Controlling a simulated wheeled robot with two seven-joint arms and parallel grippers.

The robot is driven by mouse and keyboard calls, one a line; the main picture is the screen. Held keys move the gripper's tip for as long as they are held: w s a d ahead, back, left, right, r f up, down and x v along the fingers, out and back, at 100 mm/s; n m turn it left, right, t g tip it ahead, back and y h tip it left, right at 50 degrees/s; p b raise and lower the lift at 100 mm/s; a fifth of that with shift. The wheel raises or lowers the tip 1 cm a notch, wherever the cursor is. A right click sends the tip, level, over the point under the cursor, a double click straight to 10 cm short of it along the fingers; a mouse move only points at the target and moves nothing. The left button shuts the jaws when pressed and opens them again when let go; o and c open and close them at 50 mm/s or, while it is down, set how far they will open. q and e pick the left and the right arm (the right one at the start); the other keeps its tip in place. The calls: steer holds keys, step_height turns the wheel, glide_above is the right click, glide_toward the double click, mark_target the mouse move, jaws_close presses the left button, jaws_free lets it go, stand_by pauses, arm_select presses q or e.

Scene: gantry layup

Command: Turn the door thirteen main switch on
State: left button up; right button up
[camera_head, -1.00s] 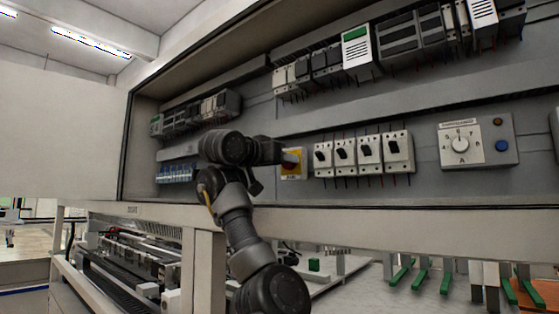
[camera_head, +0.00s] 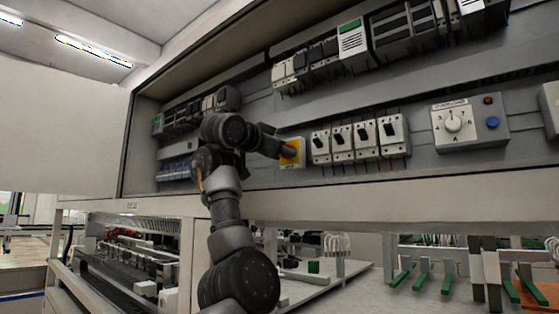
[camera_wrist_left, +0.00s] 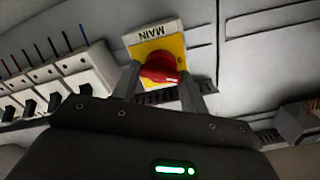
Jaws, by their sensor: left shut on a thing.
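The main switch is a yellow plate (camera_head: 298,158) with a red rotary handle, mounted on the cabinet's grey back panel. In the left wrist view its plate (camera_wrist_left: 142,48) carries a white label reading MAIN, upside down there, and the red handle (camera_wrist_left: 160,68) lies slanted across it. My left gripper (camera_head: 286,151) reaches it from the left. In the left wrist view its two fingers (camera_wrist_left: 160,85) stand either side of the handle, shut on it. The lettering below the handle is partly hidden. My right gripper is in neither view.
Several white breakers (camera_head: 343,144) with black levers sit just right of the switch. Further right is a grey box with a rotary selector (camera_head: 453,120) and a blue button. The cabinet's lower ledge (camera_head: 340,200) runs below. More modules (camera_head: 352,40) line the upper row.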

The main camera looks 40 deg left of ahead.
arm_select(q)
steer(key=shift+d+f+m+b, duration=0.15)
steer(key=shift+m+b, duration=0.5)
steer(key=shift+m, duration=2.4)
steer(key=shift+a+f+m+b, duration=0.1)
steer(key=shift+m+b, duration=0.5)
steer(key=shift+m, duration=2.45)
steer(key=o, duration=1)
steer(key=shift+d, duration=0.1)
steer(key=shift+s, duration=0.1)
